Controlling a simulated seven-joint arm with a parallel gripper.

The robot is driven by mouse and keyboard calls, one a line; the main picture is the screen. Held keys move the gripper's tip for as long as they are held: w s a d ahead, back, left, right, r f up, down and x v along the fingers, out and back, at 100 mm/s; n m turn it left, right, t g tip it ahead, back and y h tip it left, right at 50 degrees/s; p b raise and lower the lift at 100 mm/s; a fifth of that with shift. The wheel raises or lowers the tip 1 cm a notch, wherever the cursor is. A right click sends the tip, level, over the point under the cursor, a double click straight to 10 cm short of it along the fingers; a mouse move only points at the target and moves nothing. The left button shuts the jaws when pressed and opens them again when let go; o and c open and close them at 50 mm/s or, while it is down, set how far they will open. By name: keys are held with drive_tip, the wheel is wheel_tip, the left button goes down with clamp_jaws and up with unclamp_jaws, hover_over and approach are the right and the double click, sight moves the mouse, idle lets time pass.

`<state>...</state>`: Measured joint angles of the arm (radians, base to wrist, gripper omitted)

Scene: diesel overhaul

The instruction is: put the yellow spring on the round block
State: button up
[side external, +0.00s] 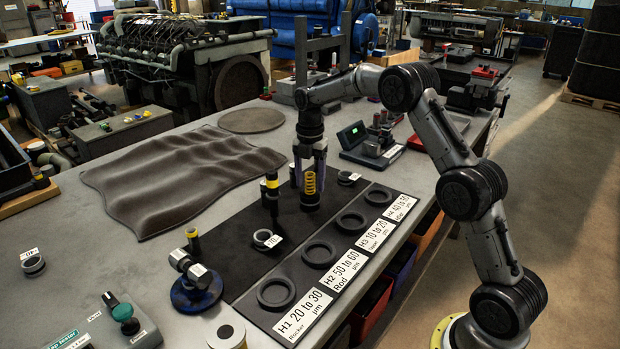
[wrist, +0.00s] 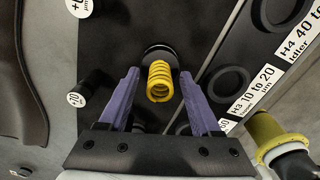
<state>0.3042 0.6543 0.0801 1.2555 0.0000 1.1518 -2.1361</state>
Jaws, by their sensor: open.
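The yellow spring (side external: 310,183) stands upright between the fingers of my gripper (side external: 309,178). In the wrist view the spring (wrist: 159,82) is centred between the two purple fingers of my gripper (wrist: 159,73), with gaps on both sides. My gripper is open and lowered around the spring. A black round block (side external: 309,203) shows directly below the spring, and the spring appears to rest on it. The block's dark rim (wrist: 160,51) shows behind the spring in the wrist view. The exact contact under the spring is hidden.
A black post with a yellow band (side external: 272,188) stands just left of my gripper. A tagged ring (side external: 262,239) lies nearer the camera. A strip of round recesses labelled H1 to H4 (side external: 320,254) runs along the right. A crumpled grey cloth (side external: 180,175) covers the left.

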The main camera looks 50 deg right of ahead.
sight(310, 174)
wheel_tip(310, 174, up, 12)
drive_tip(key=s+a+r+m+t, duration=0.2)
drive_tip(key=s+a+r+m, duration=0.4)
drive_tip(key=s+a+r, duration=0.15)
drive_tip(key=s+a+m+t, duration=0.1)
drive_tip(key=s+a+m, duration=0.35)
drive_tip(key=s, duration=0.55)
drive_tip(key=s+a+f+m+t, duration=0.1)
drive_tip(key=s+a+f+m, duration=0.1)
drive_tip(key=s+m, duration=0.3)
drive_tip(key=s+a+f+m+t, duration=0.1)
drive_tip(key=s+f+m, duration=0.4)
drive_tip(key=s, duration=0.7)
drive_tip(key=shift+a+f+t, duration=0.3)
drive_tip(key=shift+a, duration=0.2)
